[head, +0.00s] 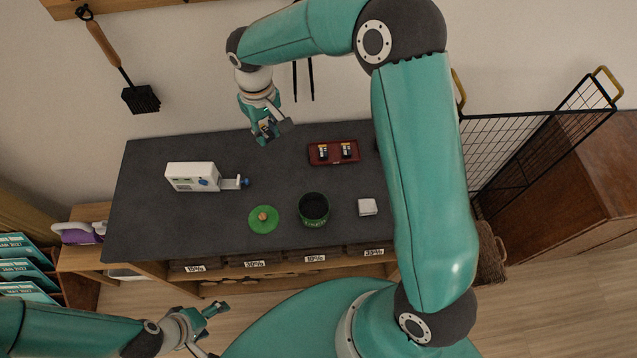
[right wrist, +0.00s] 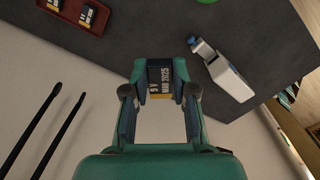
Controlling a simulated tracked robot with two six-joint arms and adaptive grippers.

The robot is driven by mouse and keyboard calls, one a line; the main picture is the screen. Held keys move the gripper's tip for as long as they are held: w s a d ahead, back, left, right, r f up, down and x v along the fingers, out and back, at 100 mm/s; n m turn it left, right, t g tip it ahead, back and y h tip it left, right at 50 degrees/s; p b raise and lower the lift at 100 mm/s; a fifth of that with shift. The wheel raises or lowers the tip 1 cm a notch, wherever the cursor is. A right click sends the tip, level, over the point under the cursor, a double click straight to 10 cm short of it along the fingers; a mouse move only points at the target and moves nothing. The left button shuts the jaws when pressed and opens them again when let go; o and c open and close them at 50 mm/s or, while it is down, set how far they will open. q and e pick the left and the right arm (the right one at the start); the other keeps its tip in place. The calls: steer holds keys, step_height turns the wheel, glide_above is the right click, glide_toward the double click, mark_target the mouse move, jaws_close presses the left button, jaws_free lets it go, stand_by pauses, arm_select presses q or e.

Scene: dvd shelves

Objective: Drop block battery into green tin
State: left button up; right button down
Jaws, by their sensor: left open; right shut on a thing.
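My right gripper (head: 267,130) is shut on a block battery, dark with a gold band and marked 9 V. The battery (right wrist: 160,78) shows between its fingers in the right wrist view. The gripper hangs over the back part of the dark table, left of the red tray. The green tin (head: 314,209) stands uncovered near the table's front middle, its inside dark. Its likely lid, a green disc with a tan knob (head: 263,218), lies left of it. My left gripper (head: 212,316) is open and empty, in front of the table near the floor.
The red tray (head: 319,160) holds two more batteries. A white device (head: 192,176) with a blue-tipped arm stands at the left of the table. A small white block (head: 367,207) lies right of the tin. A wire rack (head: 510,150) stands at the right.

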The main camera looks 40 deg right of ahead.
steer(key=s+d+f+n+b, duration=0.2)
steer(key=s+f+n+b, duration=0.1)
steer(key=s+f+n, duration=0.3)
steer(key=s+d+f+n+b, duration=0.2)
steer(key=s+d+f+n, duration=0.15)
steer(key=s, duration=0.45)
steer(key=f+b, duration=0.4)
steer(key=f, duration=0.1)
steer(key=shift+s+a+f+b, duration=0.1)
steer(key=shift+a+f+b, duration=0.05)
steer(key=shift+a+b, duration=0.2)
steer(key=c, duration=0.9)
jaws_free()
steer(key=shift+o, duration=0.2)
step_height(320, 180, up, 12)
